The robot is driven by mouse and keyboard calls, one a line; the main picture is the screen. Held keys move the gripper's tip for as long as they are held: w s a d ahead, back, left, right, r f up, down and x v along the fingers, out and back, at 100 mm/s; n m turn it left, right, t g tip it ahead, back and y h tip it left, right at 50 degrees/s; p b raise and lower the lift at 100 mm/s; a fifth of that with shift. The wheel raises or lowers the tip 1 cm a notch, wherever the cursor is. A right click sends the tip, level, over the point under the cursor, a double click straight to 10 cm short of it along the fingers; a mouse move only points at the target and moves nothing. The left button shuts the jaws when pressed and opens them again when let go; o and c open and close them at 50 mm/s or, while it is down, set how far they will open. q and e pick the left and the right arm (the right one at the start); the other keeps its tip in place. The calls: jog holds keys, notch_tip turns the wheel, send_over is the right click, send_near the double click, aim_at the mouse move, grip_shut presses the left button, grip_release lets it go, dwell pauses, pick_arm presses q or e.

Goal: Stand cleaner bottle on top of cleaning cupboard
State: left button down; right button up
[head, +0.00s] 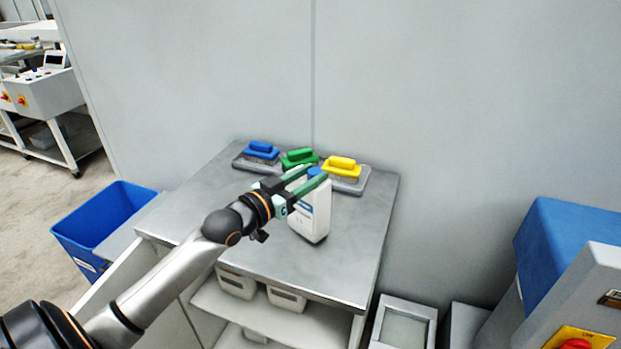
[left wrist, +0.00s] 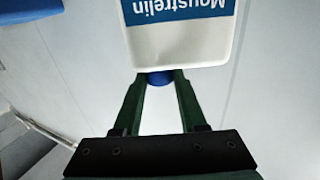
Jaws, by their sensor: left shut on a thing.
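The white cleaner bottle (head: 312,215) has a blue cap and a blue label, and it shows upside down in the left wrist view (left wrist: 180,45). My left gripper (head: 311,178) is shut on it near the blue cap (left wrist: 160,78). The bottle is roughly upright, a little tilted, over the grey top of the cleaning cupboard (head: 215,215). I cannot tell whether its base touches the top. The cupboard's front is open, with white containers (head: 236,284) on a shelf inside. My right gripper is not in view.
Blue (head: 262,148), green (head: 299,157) and yellow (head: 342,166) handled pads lie along the cupboard's back edge, just behind the bottle. A blue bin (head: 105,225) stands to the left. The top's front and left parts are clear. A wall rises behind.

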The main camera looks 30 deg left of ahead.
pick_arm(q)
jog(key=shift+r, duration=0.25)
jog(key=c, duration=0.8)
grip_release()
jog(key=shift+f, duration=0.3)
jog(key=shift+c, duration=0.2)
jog(key=o, duration=0.4)
jog(key=shift+r, duration=0.15)
jog(key=shift+s+a, duration=0.15)
jog(key=shift+s, duration=0.4)
jog(key=s, duration=0.3)
jog(key=s+a+b, duration=0.1)
jog(key=s, duration=0.7)
jog(key=shift+a, duration=0.3)
jog(key=shift+w, duration=0.1)
